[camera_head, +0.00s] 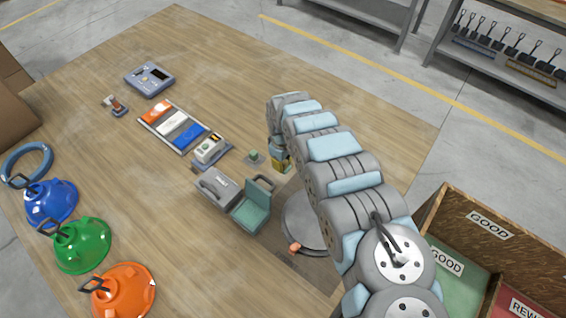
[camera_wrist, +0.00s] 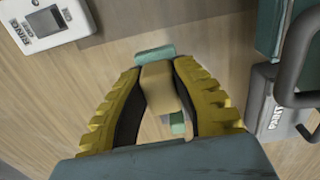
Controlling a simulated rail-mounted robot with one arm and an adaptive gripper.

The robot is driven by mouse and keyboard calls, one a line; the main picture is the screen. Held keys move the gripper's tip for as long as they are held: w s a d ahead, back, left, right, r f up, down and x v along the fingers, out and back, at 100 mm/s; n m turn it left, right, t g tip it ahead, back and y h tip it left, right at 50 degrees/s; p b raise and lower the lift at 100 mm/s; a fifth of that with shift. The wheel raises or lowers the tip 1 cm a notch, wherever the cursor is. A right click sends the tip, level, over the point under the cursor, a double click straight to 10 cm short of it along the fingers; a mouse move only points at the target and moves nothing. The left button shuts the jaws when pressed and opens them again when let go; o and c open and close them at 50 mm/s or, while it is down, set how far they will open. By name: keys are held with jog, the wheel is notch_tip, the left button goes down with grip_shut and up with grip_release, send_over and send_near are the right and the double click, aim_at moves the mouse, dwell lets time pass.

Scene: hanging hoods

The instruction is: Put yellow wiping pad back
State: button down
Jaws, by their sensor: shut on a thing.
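My gripper (camera_head: 281,166) is low over the wooden table, to the right of a small green block on a grey base (camera_head: 254,156). In the wrist view its yellow fingers (camera_wrist: 160,88) are shut on a tan, yellowish block (camera_wrist: 158,78), seemingly the yellow wiping pad. A pale green piece (camera_wrist: 155,53) shows at the block's far end and another (camera_wrist: 178,122) beside its near end. I cannot tell whether these green pieces belong to the held block or lie behind it. The held block cannot be made out in the head view.
A tray (camera_head: 143,124) of orange, white and blue pieces lies left of my gripper. Coloured hoods (camera_head: 80,245) are at the left. Table beyond my gripper is clear.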

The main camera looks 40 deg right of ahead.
aim_at(283, 179)
notch_tip(283, 179, down, 4)
jog(key=shift+r+b, duration=0.25)
jog(key=shift+b, duration=0.95)
jog(key=shift+f+b, duration=0.5)
jog(key=shift+f, duration=1.05)
jog(key=shift+f, duration=0.5)
jog(key=c, duration=0.9)
grip_release()
jog(key=shift+w+d+r, duration=0.1)
jog(key=shift+r, duration=0.6)
notch_tip(283, 179, up, 2)
jog(key=shift+r, duration=4.3)
